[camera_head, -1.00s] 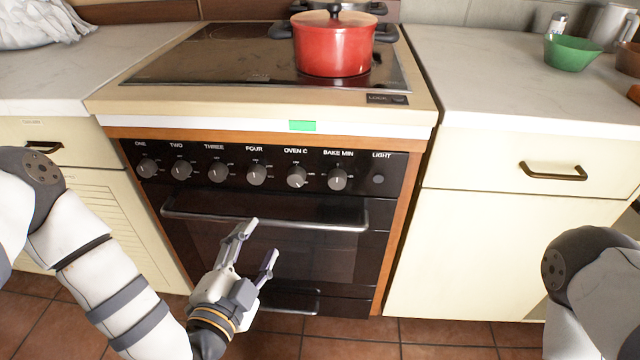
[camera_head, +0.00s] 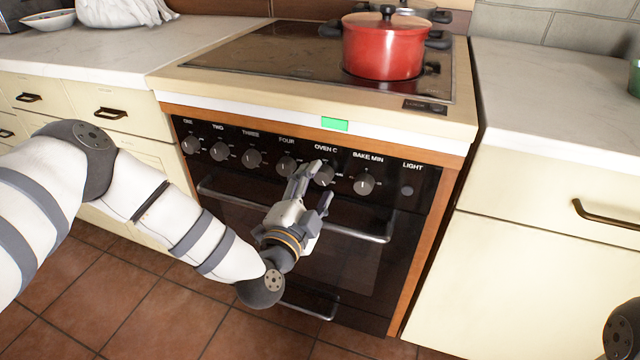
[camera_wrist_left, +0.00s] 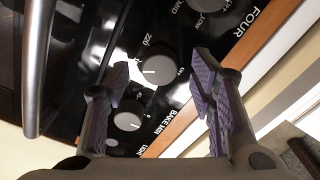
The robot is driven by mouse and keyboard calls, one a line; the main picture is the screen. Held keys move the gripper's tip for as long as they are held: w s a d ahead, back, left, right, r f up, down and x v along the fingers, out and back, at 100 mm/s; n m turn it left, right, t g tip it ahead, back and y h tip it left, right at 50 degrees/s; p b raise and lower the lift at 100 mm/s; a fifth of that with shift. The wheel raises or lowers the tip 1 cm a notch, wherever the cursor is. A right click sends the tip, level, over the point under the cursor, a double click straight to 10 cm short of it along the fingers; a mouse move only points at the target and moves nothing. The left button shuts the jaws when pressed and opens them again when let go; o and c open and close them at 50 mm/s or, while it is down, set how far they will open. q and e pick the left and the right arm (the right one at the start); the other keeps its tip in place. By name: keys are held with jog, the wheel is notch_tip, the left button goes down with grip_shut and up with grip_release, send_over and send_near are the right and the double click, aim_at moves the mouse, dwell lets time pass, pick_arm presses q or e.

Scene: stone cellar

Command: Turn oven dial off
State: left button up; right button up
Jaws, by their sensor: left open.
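The oven dial (camera_head: 324,176), under the label OVEN C, is a round grey knob on the black control panel (camera_head: 226,134). My left gripper (camera_head: 318,184) is open and empty in front of it, with its fingertips pointing at the panel. In the left wrist view, the oven dial (camera_wrist_left: 158,70) shows between and beyond the two spread fingers (camera_wrist_left: 158,92), its white mark pointing left. I see no contact between fingers and dial, though the exact gap is hard to tell. The BAKE MIN dial (camera_wrist_left: 128,120) is close by. My right gripper is out of view.
The oven door handle (camera_head: 365,234) runs below the dials, under my left gripper. More dials, including the FOUR dial (camera_head: 286,166), are to the left. A red pot (camera_head: 383,48) stands on the hob (camera_head: 270,50). Cream cabinets flank the oven.

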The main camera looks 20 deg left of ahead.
pick_arm(q)
jog(key=shift+w, duration=0.8)
jog(key=shift+c, duration=0.5)
